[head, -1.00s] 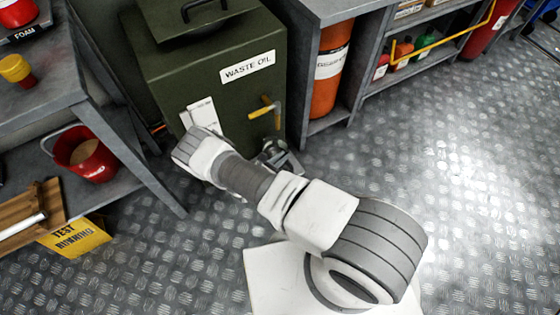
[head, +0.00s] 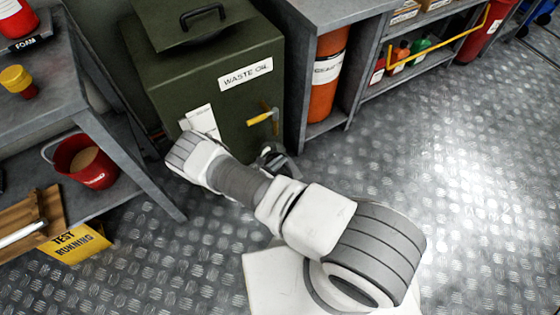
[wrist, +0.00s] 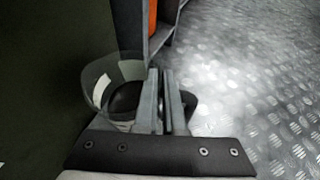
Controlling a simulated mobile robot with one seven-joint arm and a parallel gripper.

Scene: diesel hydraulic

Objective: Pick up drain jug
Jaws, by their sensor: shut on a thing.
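The drain jug (wrist: 100,72) is a clear, see-through vessel with a dark part low inside its outline, in the wrist view just left of my fingers. My gripper (wrist: 163,78) has its two grey fingers close together, shut on the jug at its right side, where a dark handle-like piece shows behind them. The exact grip point is partly hidden by the fingers. In the head view, my gripper (head: 277,160) is low in front of the green waste oil cabinet (head: 235,110), below its yellow-handled tap (head: 262,117). My arm hides most of the jug there.
A grey shelf unit with an orange cylinder (head: 326,80) stands right of the cabinet. At left, a grey rack holds a red bucket (head: 88,163), with a yellow test sign (head: 75,243) below. The metal floor (head: 450,170) at right is clear.

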